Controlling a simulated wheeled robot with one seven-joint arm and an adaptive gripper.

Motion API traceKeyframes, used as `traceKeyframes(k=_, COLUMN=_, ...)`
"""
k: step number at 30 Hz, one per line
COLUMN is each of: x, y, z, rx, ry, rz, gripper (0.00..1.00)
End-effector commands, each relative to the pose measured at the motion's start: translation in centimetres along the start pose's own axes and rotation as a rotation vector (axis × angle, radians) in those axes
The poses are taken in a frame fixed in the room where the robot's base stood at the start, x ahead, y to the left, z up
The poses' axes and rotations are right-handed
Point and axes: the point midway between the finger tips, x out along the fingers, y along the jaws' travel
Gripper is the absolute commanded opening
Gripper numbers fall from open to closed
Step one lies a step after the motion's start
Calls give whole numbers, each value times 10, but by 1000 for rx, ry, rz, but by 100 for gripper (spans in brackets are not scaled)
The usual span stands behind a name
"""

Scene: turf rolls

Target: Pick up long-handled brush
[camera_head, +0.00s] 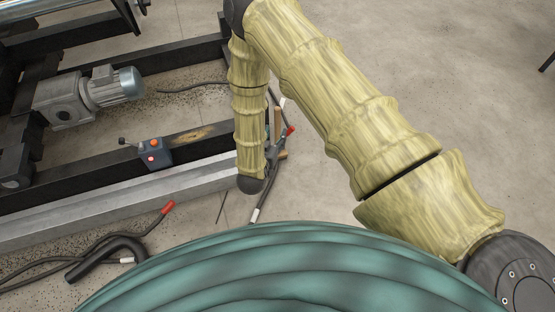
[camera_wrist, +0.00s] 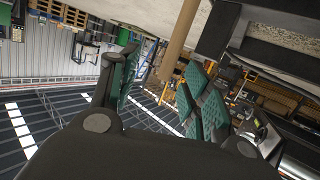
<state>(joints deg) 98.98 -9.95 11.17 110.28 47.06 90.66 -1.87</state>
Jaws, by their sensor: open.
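In the wrist view a plain brown rod (camera_wrist: 181,42), which looks like the brush handle, comes down from the top edge. It lies in the gap between the fingers of my gripper (camera_wrist: 158,78), closer to the right finger. The fingers with green pads are apart, and I cannot tell whether either touches the rod. In the head view a light brown wooden piece (camera_head: 279,123), likely the brush, shows just right of my forearm's lower end. My arm hides much of it there, and my gripper is not clearly visible. I cannot make out bristles.
A black and grey machine frame (camera_head: 200,176) with a motor (camera_head: 115,87) and a small control box (camera_head: 154,154) stands on the left. Red-tipped cables (camera_head: 166,208) and a black hose (camera_head: 105,250) lie on the floor. The concrete floor at upper right is mostly clear.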

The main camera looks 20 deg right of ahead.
Motion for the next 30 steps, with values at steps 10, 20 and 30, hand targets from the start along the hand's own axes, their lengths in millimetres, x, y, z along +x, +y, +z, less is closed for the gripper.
traceKeyframes(k=10, x=13, y=-33, z=22, rx=69, ry=202, rz=124, gripper=48)
traceKeyframes(k=20, x=22, y=-36, z=18, rx=82, ry=242, rz=154, gripper=48)
traceKeyframes(k=30, x=62, y=-29, z=9, rx=81, ry=240, rz=153, gripper=48)
